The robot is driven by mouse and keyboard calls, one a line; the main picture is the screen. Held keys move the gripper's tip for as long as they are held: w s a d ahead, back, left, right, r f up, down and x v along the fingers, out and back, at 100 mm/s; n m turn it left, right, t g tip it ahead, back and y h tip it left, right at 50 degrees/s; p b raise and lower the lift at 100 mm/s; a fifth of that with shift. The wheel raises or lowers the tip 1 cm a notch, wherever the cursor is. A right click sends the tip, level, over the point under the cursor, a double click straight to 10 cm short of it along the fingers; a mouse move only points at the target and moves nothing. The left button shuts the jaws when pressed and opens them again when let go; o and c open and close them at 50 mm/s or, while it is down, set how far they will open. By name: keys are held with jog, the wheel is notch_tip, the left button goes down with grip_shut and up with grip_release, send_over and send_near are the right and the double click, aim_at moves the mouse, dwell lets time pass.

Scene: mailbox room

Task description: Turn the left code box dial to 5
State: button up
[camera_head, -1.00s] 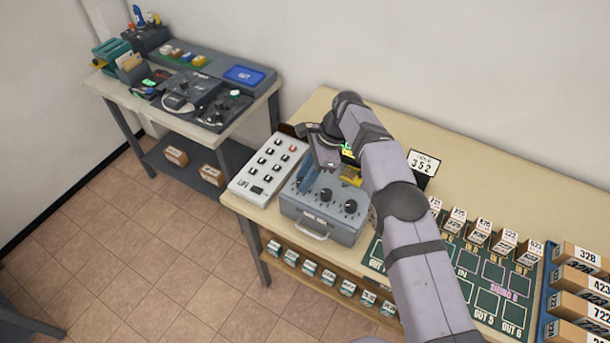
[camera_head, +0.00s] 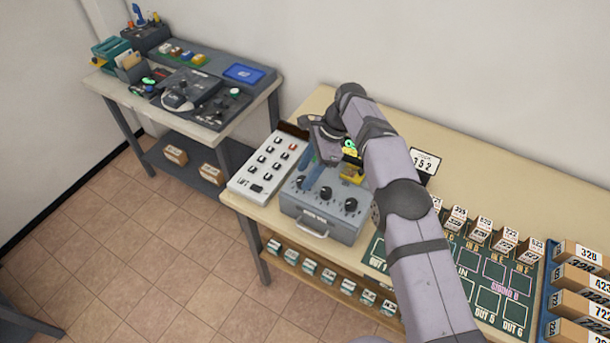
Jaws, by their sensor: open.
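The code box (camera_head: 322,228) is a grey-blue metal case with a front handle, standing at the left part of the beige table. Its top face has a row of black dials; the left dial (camera_head: 300,182) shows at the left, with a middle dial (camera_head: 325,193) and a right dial (camera_head: 351,205). The digits are too small to read.
A white panel with black switches (camera_head: 268,163) lies close left of the box. A dark green board (camera_head: 465,285) with small labelled boxes is to the right. A side table (camera_head: 120,95) with devices stands at the far left.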

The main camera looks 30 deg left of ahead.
jog(key=shift+v, duration=2.95)
jog(key=shift+o, duration=0.2)
jog(key=s+a+r+n+h+p, duration=0.25)
jog(key=s+a+p, duration=0.25)
jog(key=s+p, duration=0.45)
jog(key=m+t+h, duration=0.1)
jog(key=m+t, duration=0.1)
jog(key=t, duration=0.1)
send_over(302, 180)
notch_tip(302, 180, down, 2)
jog(key=shift+w+d+f, duration=0.1)
jog(key=shift+w+f, duration=0.05)
jog(key=shift+m, duration=0.25)
jog(key=shift+f, duration=0.1)
